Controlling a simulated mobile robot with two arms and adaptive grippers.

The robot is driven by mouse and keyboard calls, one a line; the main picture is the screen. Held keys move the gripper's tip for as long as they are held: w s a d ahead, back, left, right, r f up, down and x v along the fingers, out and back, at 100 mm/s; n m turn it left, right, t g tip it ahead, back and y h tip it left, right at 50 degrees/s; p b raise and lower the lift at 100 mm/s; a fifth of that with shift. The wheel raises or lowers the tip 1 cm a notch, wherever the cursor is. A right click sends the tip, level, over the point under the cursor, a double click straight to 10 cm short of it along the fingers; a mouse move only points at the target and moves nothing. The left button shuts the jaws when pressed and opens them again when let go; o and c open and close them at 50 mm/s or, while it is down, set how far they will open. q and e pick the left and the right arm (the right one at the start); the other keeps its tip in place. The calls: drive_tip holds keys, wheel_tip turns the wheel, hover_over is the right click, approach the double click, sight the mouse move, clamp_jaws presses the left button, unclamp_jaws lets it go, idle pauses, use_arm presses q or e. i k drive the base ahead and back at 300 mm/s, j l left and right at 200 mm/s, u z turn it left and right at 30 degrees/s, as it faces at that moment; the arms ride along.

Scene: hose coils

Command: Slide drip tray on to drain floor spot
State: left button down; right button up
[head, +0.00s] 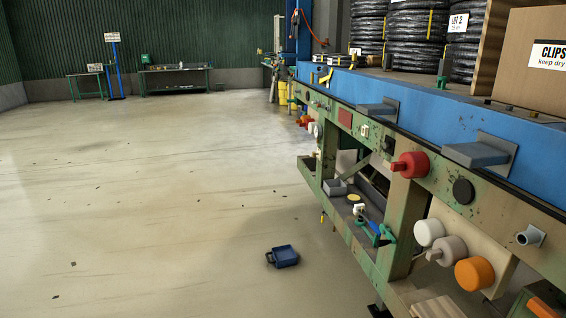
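A small dark blue tray (286,256), which looks like the drip tray, lies on the concrete floor near the foot of the green and blue bench. It has a raised rim and a dark handle or loop on its left side. No floor marking that I can clearly tell as the drain spot shows; a faint darker stain surrounds the tray. Neither of my grippers is in view.
The long bench (345,115) runs along the right, with a red knob (410,165), an orange knob (474,274) and grey ledges jutting out. Its lower shelf holds small items. Hose coils (418,30) and a carton (528,50) stand on top. The floor at left is mostly clear.

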sight(284, 256)
drive_tip(key=i, duration=2)
